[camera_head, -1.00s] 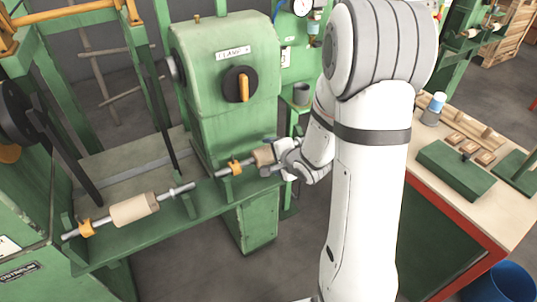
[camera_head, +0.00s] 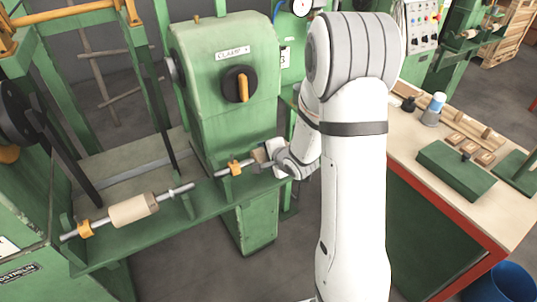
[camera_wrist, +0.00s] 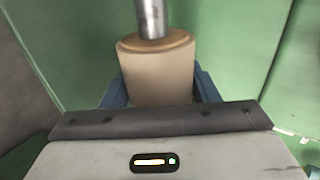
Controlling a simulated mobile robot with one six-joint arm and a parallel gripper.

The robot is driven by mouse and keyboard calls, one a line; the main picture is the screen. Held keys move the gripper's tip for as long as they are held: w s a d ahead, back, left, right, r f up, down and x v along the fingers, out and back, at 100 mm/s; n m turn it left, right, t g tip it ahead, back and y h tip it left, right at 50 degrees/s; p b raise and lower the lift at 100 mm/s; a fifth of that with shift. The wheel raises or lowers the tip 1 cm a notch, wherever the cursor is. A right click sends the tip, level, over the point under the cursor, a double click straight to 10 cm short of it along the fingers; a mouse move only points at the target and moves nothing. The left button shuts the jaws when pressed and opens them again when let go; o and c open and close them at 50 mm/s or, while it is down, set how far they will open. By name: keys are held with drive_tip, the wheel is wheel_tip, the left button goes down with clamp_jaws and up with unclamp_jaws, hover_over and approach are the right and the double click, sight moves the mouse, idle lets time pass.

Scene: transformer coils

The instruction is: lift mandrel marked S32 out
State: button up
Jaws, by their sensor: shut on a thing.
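A mandrel with a pale wooden cylinder (camera_head: 259,155) on a steel shaft lies at the right end of the green machine's ledge. My gripper (camera_head: 272,155) is at this cylinder, coming from the right. In the wrist view the same wooden cylinder (camera_wrist: 158,72) sits between my blue jaw pads, with the steel shaft (camera_wrist: 152,18) running away from it. My gripper (camera_wrist: 160,92) is shut on it. A second mandrel (camera_head: 133,209) with a longer wooden cylinder lies on supports at the left. I cannot read an S32 mark on either.
An orange clip (camera_head: 235,167) is around the shaft left of my gripper. The green housing with a black knob (camera_head: 239,84) rises just behind. A workbench (camera_head: 411,150) with blocks and a green fixture (camera_head: 456,170) stands at the right.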

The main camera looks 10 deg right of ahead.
drive_tip(key=shift+w+r, duration=0.1)
drive_tip(key=c, duration=0.8)
drive_tip(key=shift+o, duration=0.2)
drive_tip(key=shift+r, duration=0.1)
